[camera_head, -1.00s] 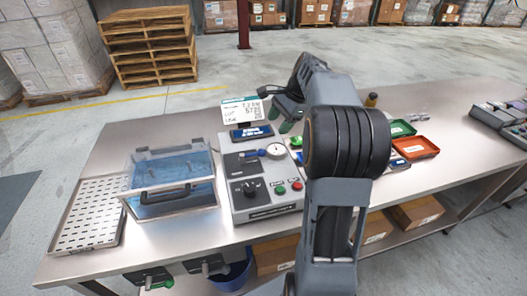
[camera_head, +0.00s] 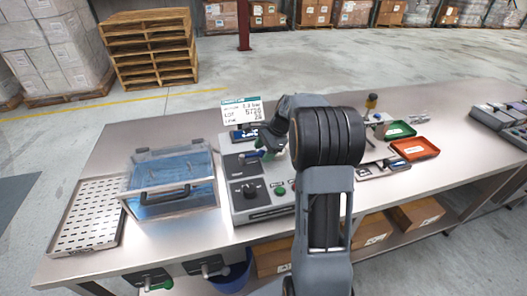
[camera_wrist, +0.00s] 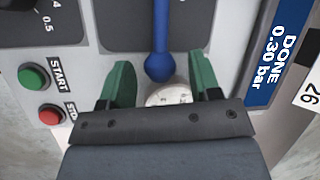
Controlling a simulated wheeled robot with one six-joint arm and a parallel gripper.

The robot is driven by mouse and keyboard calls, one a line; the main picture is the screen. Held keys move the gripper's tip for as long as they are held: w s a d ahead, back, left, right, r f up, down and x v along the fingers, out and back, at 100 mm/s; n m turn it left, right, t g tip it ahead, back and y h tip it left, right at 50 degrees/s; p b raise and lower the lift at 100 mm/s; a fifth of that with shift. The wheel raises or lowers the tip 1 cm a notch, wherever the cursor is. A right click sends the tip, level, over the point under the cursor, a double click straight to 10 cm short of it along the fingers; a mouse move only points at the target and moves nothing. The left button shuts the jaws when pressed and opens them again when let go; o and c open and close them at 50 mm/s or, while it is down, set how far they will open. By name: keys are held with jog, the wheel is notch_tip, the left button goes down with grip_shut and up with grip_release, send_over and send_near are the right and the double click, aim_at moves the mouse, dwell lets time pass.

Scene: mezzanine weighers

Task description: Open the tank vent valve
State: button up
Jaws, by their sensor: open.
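The control box (camera_head: 239,209) stands on the bench beside the water tank. Its vent valve has a blue lever, seen in the head view (camera_head: 254,154) and in the wrist view (camera_wrist: 160,40). In the wrist view, my gripper (camera_wrist: 162,78) is open. Its green fingers lie on either side of the lever's lower, rounded end, with gaps to the lever. A white round part (camera_wrist: 168,95) sits between the fingers, partly hidden by my gripper. In the head view my gripper (camera_head: 270,148) is over the top right of the box and hides the gauge. The clear-lidded water tank (camera_head: 172,182) is closed.
A display (camera_wrist: 274,60) reads DONE 0.30 bar. A green START button (camera_wrist: 33,76) and red button (camera_wrist: 50,114) are nearby on the panel.

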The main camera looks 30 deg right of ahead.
jog(key=shift+a+f, duration=0.1)
jog(key=shift+f, duration=0.1)
jog(key=shift+c, duration=0.3)
grip_shut()
